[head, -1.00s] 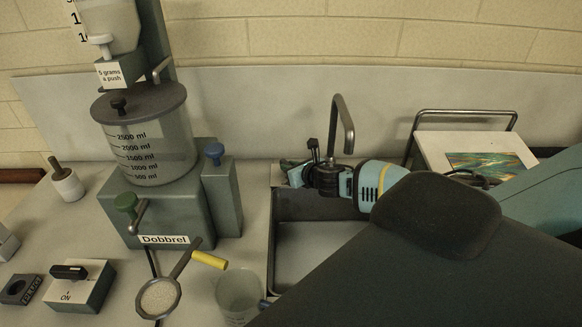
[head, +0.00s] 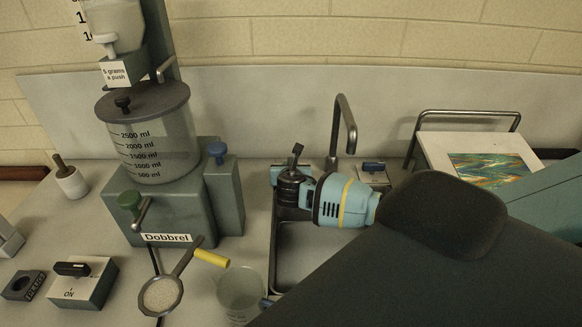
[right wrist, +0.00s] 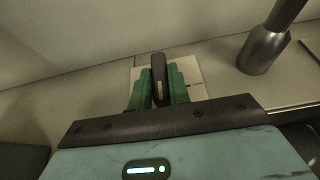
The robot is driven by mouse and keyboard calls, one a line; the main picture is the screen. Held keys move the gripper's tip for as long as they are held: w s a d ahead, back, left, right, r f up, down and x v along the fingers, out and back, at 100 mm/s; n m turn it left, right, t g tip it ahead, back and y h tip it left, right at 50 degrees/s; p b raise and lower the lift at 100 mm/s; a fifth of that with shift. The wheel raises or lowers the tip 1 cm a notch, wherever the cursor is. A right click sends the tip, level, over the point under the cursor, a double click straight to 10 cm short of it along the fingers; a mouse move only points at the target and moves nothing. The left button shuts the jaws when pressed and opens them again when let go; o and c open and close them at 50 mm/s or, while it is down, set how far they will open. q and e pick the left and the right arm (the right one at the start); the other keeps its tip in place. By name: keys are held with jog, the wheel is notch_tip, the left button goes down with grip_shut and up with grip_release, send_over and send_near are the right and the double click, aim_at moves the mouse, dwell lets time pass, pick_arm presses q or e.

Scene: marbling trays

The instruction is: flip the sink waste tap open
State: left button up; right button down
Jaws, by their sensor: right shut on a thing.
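A dark upright lever (right wrist: 158,68) stands on a pale square plate (right wrist: 197,88) on the counter in the right wrist view, left of the faucet base. The green fingers of my right gripper (right wrist: 160,86) are on both sides of the lever and shut on it. In the head view my right gripper (head: 279,174) is at the back left corner of the sink (head: 325,250), left of the faucet (head: 345,125). I cannot tell how far the lever is turned. My left gripper is not in view.
A small plate with a blue-topped lever (head: 373,166) lies right of the faucet. The Dobbrel machine (head: 165,215) stands left of the sink. A strainer (head: 161,294) and a clear beaker (head: 240,292) are in front. A tray with a marbled print (head: 450,145) is right.

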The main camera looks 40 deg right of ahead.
dwell(0.4)
jog(key=c, duration=1.3)
grip_release()
jog(key=shift+a, duration=0.1)
jog(key=shift+v, duration=3.8)
